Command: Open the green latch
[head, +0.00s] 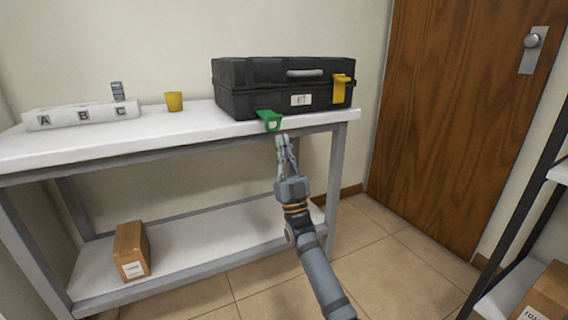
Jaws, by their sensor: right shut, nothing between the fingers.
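A black case (245,92) with a grey handle and a "KIT" label stands on the white bench, its lid down. The green latch (269,117) is at the lower left of the case's front and sticks out toward me over the bench edge. A yellow latch (340,90) sits upright against the right part of the case's front. My right gripper (281,138) is shut and empty, just below and in front of the green latch; I cannot tell whether it touches it. My left gripper is not in view.
A white rack (65,118) marked A, B, C and a yellow cup (174,101) stand left on the bench (160,138). A cardboard box (131,250) is on the lower shelf. A dark shelf unit (520,215) is at the right, by a wooden door (450,110).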

